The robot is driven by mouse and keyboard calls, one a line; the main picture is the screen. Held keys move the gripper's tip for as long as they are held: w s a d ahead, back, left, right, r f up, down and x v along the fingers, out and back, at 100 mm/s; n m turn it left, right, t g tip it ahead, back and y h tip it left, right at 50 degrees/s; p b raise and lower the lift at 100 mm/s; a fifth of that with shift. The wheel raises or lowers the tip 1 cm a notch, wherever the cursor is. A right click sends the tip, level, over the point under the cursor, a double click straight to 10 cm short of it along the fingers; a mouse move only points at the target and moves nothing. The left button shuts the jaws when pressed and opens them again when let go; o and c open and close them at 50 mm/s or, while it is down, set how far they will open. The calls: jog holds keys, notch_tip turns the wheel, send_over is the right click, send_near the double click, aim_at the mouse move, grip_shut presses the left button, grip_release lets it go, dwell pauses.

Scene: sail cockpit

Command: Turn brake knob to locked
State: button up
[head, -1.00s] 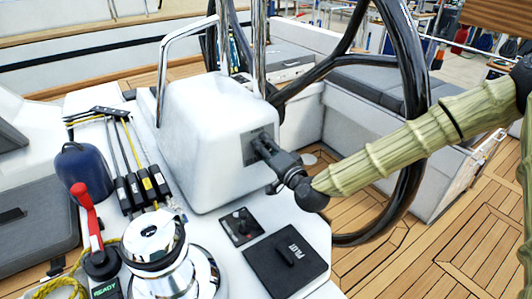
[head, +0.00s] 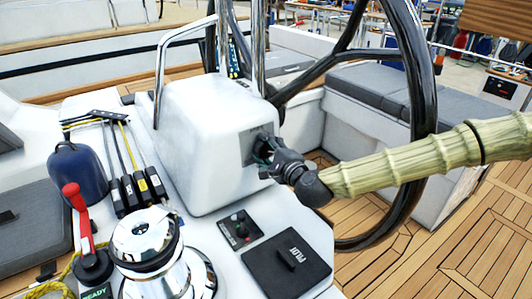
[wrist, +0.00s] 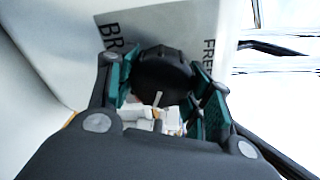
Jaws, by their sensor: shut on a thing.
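The brake knob (wrist: 162,72) is round and black with a white mark on its lower part in the wrist view. It sits on a pale label plate (wrist: 185,30) printed "BR…" and "FREE", with the rest hidden. In the head view the dark plate (head: 252,149) is on the side of the white pedestal. My gripper (head: 268,150) reaches it from the right and hides the knob there. In the wrist view my gripper (wrist: 163,88) has its green-padded fingers on both sides of the knob, shut on it. No "locked" lettering is readable.
The black wheel (head: 415,100) stands close behind my arm. A winch (head: 150,240), a red-handled lever (head: 80,215) and a black PILOT panel (head: 287,262) are on the white console below. Teak floor (head: 400,265) is open at the right.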

jog(key=shift+m, duration=0.7)
jog(key=o, duration=1)
jog(key=v, duration=1.2)
jog(key=shift+w+d, duration=0.1)
jog(key=shift+d, duration=0.05)
